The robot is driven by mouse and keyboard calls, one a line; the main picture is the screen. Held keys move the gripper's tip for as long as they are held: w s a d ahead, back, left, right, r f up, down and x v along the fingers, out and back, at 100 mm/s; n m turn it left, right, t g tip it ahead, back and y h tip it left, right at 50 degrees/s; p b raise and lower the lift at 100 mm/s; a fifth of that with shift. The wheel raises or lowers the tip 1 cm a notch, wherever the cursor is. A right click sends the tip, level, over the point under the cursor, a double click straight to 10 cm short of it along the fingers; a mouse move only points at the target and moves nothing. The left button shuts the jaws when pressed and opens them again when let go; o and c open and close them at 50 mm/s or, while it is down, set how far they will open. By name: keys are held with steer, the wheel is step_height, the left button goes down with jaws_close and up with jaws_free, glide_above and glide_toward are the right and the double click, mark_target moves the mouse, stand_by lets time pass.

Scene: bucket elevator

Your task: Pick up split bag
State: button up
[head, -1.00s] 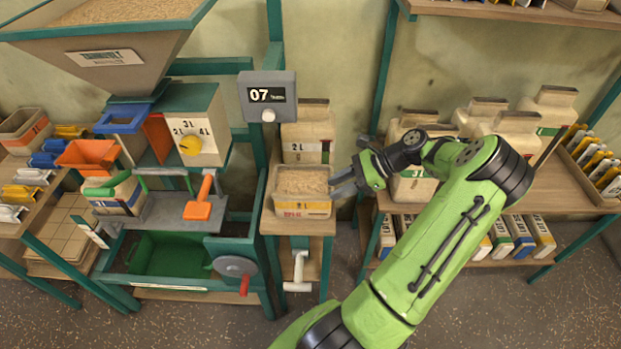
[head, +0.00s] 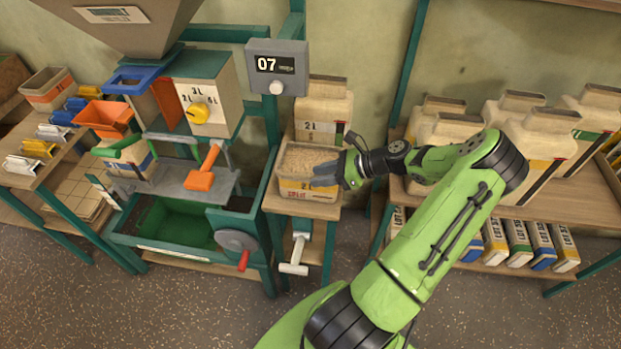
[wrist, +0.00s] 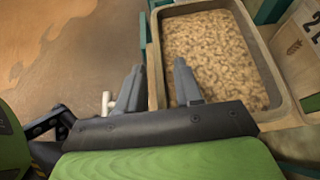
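The split bag (head: 309,185) is an open-topped, box-like cream bag full of grain, with an orange-and-red label. It stands upright on a small wooden stand (head: 300,205) in the head view. In the wrist view its rim (wrist: 245,45) and grain fill the upper right. My gripper (head: 328,172) is at the bag's right side in the head view. In the wrist view my gripper (wrist: 158,66) is open, with one finger outside the bag's wall and the other over the grain inside. The wall lies between the fingers; I cannot tell whether they touch it.
A closed 2L bag (head: 322,112) stands behind the split bag. The green-framed machine (head: 200,195) with a crank (head: 238,245) is on the left. A shelf (head: 540,190) with several large bags is on the right. A grey display (head: 277,67) reads 07 above.

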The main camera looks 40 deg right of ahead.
steer(key=shift+x, duration=1.2)
jaws_close()
stand_by(0.3)
steer(key=shift+r, duration=0.2)
